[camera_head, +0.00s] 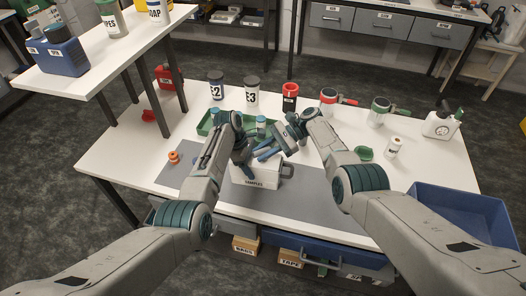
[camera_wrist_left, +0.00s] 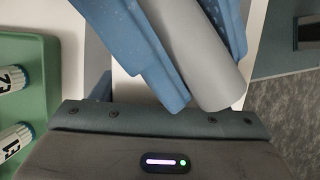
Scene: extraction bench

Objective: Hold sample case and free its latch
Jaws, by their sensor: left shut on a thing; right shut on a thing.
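The white sample case (camera_head: 262,176), labelled SAMPLES, stands on the grey mat near the middle of the bench. A dark fitting shows at its right end. My left gripper (camera_head: 242,154) is at the case's upper left. In the left wrist view its blue fingers are closed around a grey rounded bar (camera_wrist_left: 207,65), which looks like the case's handle. My right gripper (camera_head: 268,153) reaches in from the upper right, its blue fingers low over the case's top. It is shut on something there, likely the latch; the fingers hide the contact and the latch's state.
A green tray (camera_head: 207,126) with labelled vials lies behind the case. A blue bin (camera_head: 450,195) is front right.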

